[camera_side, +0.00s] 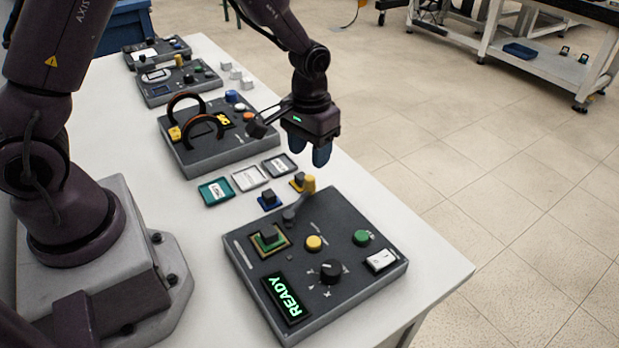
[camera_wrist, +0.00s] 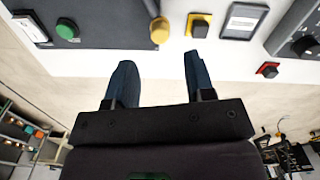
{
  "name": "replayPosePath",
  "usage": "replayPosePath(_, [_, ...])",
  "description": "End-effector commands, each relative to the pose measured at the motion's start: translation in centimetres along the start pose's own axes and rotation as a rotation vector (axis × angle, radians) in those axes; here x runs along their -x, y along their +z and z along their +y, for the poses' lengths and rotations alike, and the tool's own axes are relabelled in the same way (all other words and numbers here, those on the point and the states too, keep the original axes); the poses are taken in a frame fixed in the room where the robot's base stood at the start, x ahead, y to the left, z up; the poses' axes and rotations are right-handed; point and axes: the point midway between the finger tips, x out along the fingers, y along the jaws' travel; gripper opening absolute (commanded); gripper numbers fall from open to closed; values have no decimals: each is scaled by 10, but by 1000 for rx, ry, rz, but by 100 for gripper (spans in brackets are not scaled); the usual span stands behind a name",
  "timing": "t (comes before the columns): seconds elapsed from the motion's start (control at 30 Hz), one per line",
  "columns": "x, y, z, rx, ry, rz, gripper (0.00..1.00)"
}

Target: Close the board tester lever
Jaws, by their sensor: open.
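The board tester (camera_side: 340,215) is a dark box at the front of the table, with a lit READY display (camera_side: 286,299). A green board with a dark block (camera_side: 268,240) sits in its socket. Its grey lever with a yellow knob (camera_side: 310,184) rises from the far side of the box, tilted towards the back. The knob also shows in the wrist view (camera_wrist: 159,31), just beyond my fingertips and roughly between them. My gripper (camera_side: 310,153) is open and empty, fingers pointing down, above and behind the knob. It appears apart from the lever.
Blocks on a blue tile (camera_side: 269,200) and a yellow tile (camera_side: 297,180) stand close behind the tester. Teal (camera_side: 205,189), white and grey trays lie farther back. A device with two dark rings (camera_side: 175,152) stands beyond them. The table's right edge is close to my gripper.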

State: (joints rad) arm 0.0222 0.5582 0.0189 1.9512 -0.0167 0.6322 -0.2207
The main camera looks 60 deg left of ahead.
Motion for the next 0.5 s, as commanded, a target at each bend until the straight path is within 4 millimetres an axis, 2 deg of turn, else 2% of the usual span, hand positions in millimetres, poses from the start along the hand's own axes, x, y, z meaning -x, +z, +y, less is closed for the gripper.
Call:
replayPosePath(0.03, [-13,1,0,0,-1,-6,49])
replayPosePath(0.2, [-46,1,0,-1,-1,-5,49])
replayPosePath(0.33, [-63,1,0,-1,-1,-4,49])
replayPosePath(0.5, [-74,0,0,-1,0,-2,49])
